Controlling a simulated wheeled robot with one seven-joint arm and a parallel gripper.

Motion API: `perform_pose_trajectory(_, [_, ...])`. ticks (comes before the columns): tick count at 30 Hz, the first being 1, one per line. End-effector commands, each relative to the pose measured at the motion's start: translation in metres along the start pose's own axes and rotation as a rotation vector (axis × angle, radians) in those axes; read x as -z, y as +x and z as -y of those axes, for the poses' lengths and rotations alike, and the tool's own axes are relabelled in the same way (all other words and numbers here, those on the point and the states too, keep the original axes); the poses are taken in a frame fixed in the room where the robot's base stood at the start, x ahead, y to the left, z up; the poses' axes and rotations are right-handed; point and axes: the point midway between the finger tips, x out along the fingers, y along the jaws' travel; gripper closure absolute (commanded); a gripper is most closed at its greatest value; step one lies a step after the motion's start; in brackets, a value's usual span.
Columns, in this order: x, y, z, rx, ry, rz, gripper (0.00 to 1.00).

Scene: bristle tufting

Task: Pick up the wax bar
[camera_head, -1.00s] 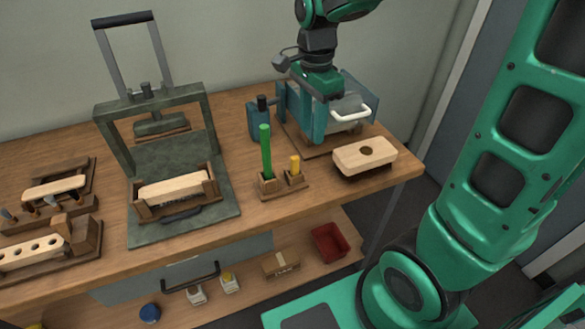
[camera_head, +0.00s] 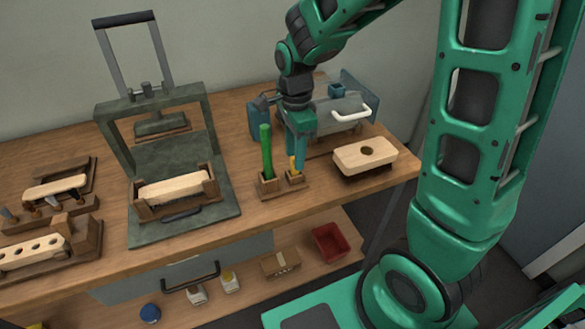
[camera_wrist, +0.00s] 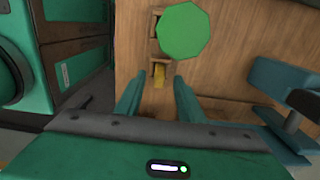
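The wax bar looks to be the small yellow bar (camera_head: 292,166), upright in a small wooden holder (camera_head: 295,180) near the front of the bench. In the wrist view the yellow bar (camera_wrist: 159,73) shows between and just beyond the fingertips. My gripper (camera_head: 299,165) is pointing down at the bar, with its fingers partly hiding it in the head view. In the wrist view my gripper (camera_wrist: 157,82) has its two teal fingers spread apart with nothing gripped. Whether a finger touches the bar cannot be told.
A tall green stick (camera_head: 266,152) stands in a holder just left of the bar; its green end (camera_wrist: 183,32) looms large in the wrist view. A wooden block with a hole (camera_head: 365,155) lies right. A teal device (camera_head: 345,108) stands behind. A press (camera_head: 180,215) stands left.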

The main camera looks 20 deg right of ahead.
Motion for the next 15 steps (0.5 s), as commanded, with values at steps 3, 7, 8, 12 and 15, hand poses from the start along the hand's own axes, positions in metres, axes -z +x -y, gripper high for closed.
perform_pose_trajectory(3, [0.0,0.015,0.0,-0.003,0.0,-0.001,0.65])
perform_pose_trajectory(7, [0.0,0.021,0.0,0.0,0.0,0.0,0.65])
perform_pose_trajectory(8, [0.0,0.021,0.0,0.0,0.0,0.0,0.65])
perform_pose_trajectory(12, [0.0,0.021,0.0,0.001,0.0,0.0,0.65])
perform_pose_trajectory(15, [0.0,0.021,0.0,0.001,0.0,0.0,0.79])
